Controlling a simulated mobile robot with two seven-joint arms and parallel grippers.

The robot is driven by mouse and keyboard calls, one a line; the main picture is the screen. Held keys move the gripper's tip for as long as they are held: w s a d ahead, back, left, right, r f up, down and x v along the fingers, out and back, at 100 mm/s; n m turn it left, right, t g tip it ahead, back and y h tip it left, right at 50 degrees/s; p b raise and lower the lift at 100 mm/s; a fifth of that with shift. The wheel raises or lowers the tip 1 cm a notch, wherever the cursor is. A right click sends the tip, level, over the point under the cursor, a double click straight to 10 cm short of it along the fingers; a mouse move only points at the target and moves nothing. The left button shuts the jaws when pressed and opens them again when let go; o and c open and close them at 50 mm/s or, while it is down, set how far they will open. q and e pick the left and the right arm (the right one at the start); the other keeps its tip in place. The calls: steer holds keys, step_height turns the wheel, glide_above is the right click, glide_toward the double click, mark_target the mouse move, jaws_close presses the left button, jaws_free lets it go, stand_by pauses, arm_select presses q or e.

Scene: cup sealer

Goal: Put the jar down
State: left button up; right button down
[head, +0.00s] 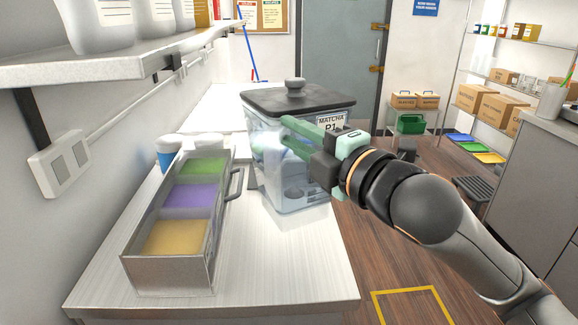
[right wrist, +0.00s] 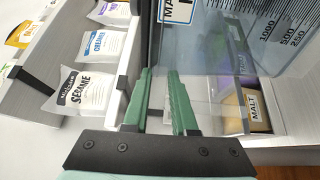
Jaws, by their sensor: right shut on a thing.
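The clear jar (head: 290,180) has a dark lid with a round knob and a label reading "MATCHA P1". It is upright over the white counter, right of the topping tray. I cannot tell whether its base touches the counter. My right gripper (head: 285,133) reaches in from the right and is shut on the jar at its upper part. In the right wrist view the jar's clear wall with volume marks (right wrist: 245,50) is close to the green fingers (right wrist: 163,98). The exact grip spot is partly hidden. My left gripper is out of view.
A metal tray (head: 168,276) with green, purple and yellow compartments stands left on the counter (head: 318,275). White-lidded containers (head: 168,148) stand behind it. A shelf (head: 150,62) with bottles overhangs at upper left. The counter is clear in front of the jar.

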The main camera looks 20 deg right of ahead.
mark_target(294, 175)
steer(key=w+f, duration=0.1)
steer(key=f, duration=0.1)
steer(key=w+f, duration=0.1)
steer(key=w, duration=0.1)
steer(key=w+d+f+b, duration=0.1)
steer(key=w+f, duration=0.1)
steer(key=shift+w+f, duration=0.2)
steer(key=shift+f, duration=0.1)
step_height(294, 175, down, 3)
steer(key=shift+w+f, duration=0.15)
steer(key=c, duration=1.2)
jaws_free()
steer(key=shift+f, duration=0.3)
steer(key=o, duration=0.5)
steer(key=shift+r, duration=0.1)
